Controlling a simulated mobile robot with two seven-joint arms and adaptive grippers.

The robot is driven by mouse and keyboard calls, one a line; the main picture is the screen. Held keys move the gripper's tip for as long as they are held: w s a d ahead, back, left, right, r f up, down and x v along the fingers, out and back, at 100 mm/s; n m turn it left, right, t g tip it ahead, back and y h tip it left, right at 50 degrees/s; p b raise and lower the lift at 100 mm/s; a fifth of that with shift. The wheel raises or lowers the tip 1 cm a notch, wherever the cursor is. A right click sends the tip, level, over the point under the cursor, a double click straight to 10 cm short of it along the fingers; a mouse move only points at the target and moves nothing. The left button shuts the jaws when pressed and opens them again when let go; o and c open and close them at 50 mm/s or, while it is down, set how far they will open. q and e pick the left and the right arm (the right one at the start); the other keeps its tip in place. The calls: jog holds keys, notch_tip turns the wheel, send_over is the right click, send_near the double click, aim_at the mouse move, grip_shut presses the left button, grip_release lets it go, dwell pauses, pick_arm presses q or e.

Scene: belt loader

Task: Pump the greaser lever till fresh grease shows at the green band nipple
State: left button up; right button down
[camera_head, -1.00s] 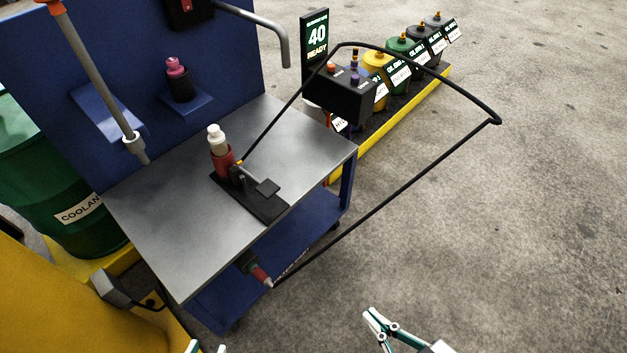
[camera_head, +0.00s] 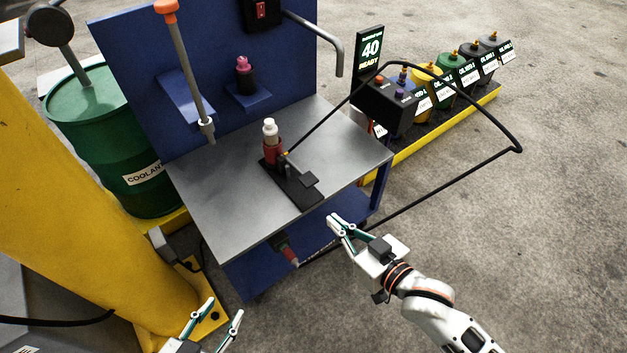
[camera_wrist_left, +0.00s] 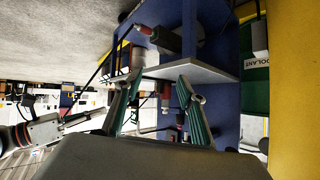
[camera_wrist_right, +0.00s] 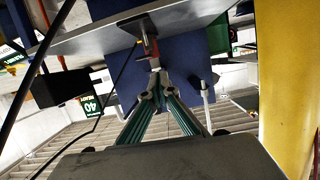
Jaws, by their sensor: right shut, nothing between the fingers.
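A red-and-grey nozzle (camera_head: 290,256) sticks out below the cart's front edge. My right gripper (camera_head: 335,222) is shut and empty, in front of the cart's right front edge. My left gripper (camera_head: 225,308) is open and empty, low in front of the cart. I cannot make out a green band nipple.
A yellow post (camera_head: 95,210) and a green coolant drum (camera_head: 135,175) stand at the left. A blue back panel (camera_head: 205,60) rises behind the cart top. A sign reading 40 READY (camera_head: 370,55) and several labelled cans stand at the back right. Floor at the right is clear.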

pick_arm(q)
jog(key=shift+s+a+f+y+p, duration=0.15)
jog(key=shift+s+a+p, duration=0.05)
jog(key=shift+a+p, duration=0.2)
jog(key=shift+s+a+f+y+p, duration=0.1)
jog(key=shift+s+a+y+p, duration=0.1)
jog(key=shift+a+p, duration=0.15)
pick_arm(e)
jog(key=w+r, duration=0.3)
jog(key=w, duration=0.4)
jog(key=shift+d+r+n, duration=0.3)
jog(key=shift+r, duration=0.1)
pick_arm(q)
jog(key=shift+f, duration=0.1)
pick_arm(e)
jog(key=shift+w+a, duration=0.1)
jog(key=b, duration=0.3)
send_over(308, 179)
jog(key=s+d, duration=0.1)
jog(key=s, duration=0.1)
notch_tip(308, 179, down, 3)
pick_arm(q)
jog(key=shift+w+d+b, duration=0.35)
jog(key=shift+d+b, duration=0.3)
jog(key=shift+b, duration=0.15)
pick_arm(e)
notch_tip(308, 179, down, 3)
jog(key=shift+d+f, duration=0.15)
jog(key=shift+f, duration=0.05)
